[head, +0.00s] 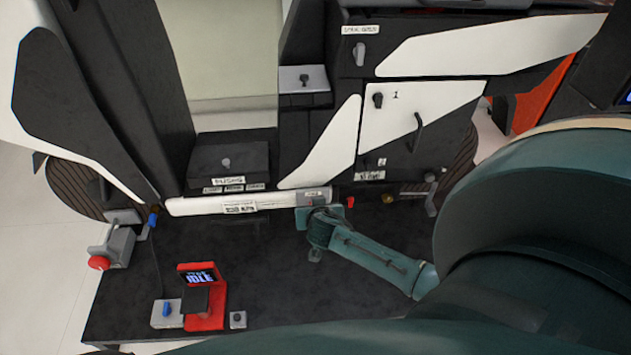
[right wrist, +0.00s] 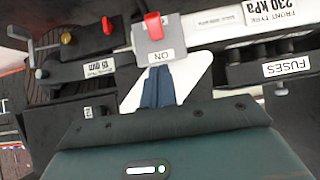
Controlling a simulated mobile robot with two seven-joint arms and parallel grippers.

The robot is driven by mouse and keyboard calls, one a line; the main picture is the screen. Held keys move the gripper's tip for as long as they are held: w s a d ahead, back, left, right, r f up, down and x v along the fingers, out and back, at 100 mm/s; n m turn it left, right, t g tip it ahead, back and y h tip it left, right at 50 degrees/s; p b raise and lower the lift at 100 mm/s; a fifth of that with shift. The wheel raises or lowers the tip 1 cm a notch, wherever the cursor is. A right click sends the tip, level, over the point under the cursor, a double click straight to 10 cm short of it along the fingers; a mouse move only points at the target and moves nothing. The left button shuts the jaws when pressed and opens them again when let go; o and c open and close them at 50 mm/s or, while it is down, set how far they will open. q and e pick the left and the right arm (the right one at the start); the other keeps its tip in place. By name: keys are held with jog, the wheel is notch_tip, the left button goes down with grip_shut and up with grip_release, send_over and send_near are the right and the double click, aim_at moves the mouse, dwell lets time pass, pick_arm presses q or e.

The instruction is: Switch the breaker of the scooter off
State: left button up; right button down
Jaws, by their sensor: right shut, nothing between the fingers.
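The breaker (right wrist: 156,49) is a grey box with a red lever (right wrist: 153,26) and a label reading ON, at the top middle of the right wrist view. In the head view the breaker (head: 312,193) is a small grey block on the white rail, partly hidden by my right gripper. My right gripper (right wrist: 158,70) is shut and empty, its dark blue fingertips right at the box's ON label side; I cannot tell whether they touch. It also shows in the head view (head: 308,216), its arm coming from the right. My left gripper is not in view.
A red device (head: 205,318) with an IDLE screen stands on the dark deck, beside a blue-knobbed grey box (head: 166,312). A fuse box (head: 228,162) sits behind the rail. A white panel with a handle (head: 417,132) is above right. A small red knob (head: 351,202) is near the breaker.

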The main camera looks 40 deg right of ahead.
jog(key=s+a+r+p, duration=0.1)
jog(key=s+a+r, duration=0.1)
jog(key=s, duration=0.4)
jog(key=shift+s+a+r, duration=0.15)
jog(key=shift+a+r, duration=0.05)
jog(key=shift+a, duration=0.6)
